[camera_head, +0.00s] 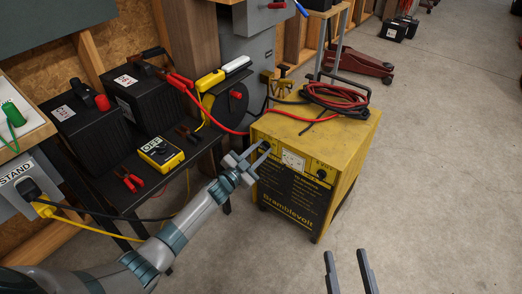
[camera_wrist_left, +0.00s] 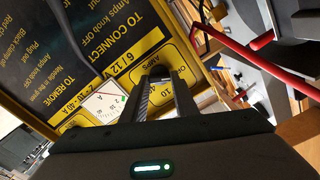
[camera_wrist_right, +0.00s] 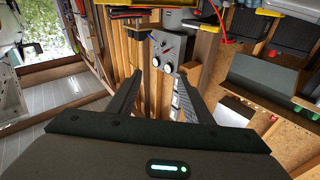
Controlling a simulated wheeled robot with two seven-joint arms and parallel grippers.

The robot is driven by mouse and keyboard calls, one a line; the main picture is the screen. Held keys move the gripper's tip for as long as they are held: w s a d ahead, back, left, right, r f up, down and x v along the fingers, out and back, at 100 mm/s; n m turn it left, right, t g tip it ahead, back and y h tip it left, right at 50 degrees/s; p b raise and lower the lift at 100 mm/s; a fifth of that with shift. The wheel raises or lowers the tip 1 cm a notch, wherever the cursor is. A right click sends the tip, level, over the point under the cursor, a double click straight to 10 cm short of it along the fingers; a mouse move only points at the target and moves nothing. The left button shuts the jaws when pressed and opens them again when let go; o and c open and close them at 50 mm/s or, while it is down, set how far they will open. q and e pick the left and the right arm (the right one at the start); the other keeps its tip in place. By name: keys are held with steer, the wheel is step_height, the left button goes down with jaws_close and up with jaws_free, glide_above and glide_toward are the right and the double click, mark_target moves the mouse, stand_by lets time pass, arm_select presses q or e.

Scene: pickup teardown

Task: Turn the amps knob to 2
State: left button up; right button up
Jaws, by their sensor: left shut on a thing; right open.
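The yellow charger (camera_head: 350,150), marked Bramblevolt, stands on the floor at centre right, its black front panel facing me. My left gripper (camera_head: 258,156) is at the upper left of this panel. In the left wrist view, my left gripper (camera_wrist_left: 161,80) is shut on the amps knob, on the yellow plate (camera_wrist_left: 182,68) lettered AMPS. The fingers hide the knob, so its pointer cannot be read; 10 and 40 show on the plate. A white meter (camera_head: 293,160) sits right of it, then a second dark knob (camera_head: 322,173). My right gripper (camera_head: 348,272) is open, empty, away from the charger.
Red and black cables (camera_head: 338,97) lie coiled on the charger's top. A red floor jack (camera_head: 362,64) is behind. Floor at right is clear.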

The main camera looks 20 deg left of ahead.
arm_select(q)
steer(key=m, duration=0.3)
steer(key=shift+d+f+m, duration=0.1)
steer(key=shift+f+m, duration=0.05)
steer(key=shift+m, duration=0.15)
steer(key=shift+s+m+b, duration=0.1)
steer(key=shift+m+b, duration=0.25)
steer(key=shift+m, duration=1.75)
arm_select(e)
steer(key=shift+s+a+r+t+y, duration=0.15)
steer(key=shift+s+r+t, duration=0.15)
steer(key=shift+r+t, duration=0.25)
steer(key=shift+s+d+r+t+y, duration=0.1)
steer(key=shift+s+r+t+y, duration=0.15)
steer(key=shift+r, duration=0.55)
steer(key=shift+s+a+r+t+y, duration=0.1)
steer(key=shift+s+r+t, duration=0.25)
steer(key=shift+r+t, duration=0.25)
arm_select(q)
steer(key=o, duration=1.1)
steer(key=shift+c, duration=0.2)
